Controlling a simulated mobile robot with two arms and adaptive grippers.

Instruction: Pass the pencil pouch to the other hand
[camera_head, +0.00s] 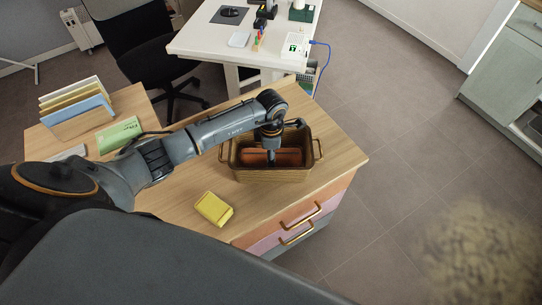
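A tan basket (270,174) with two side handles stands on the wooden desk (285,205). A reddish-brown item, which looks like the pencil pouch (289,157), lies inside it. My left arm reaches in from the left, and my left gripper (271,157) points down into the basket, over the middle of the pouch. The fingertips are small and dark against the pouch, so I cannot tell whether they are open or shut, or whether they touch it. My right gripper is not in view.
A yellow block (213,208) lies on the desk in front of the basket. A green item (119,134) and a file rack (76,107) are on the left. A white desk (215,42) stands behind, with a black chair (155,62). The floor at right is clear.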

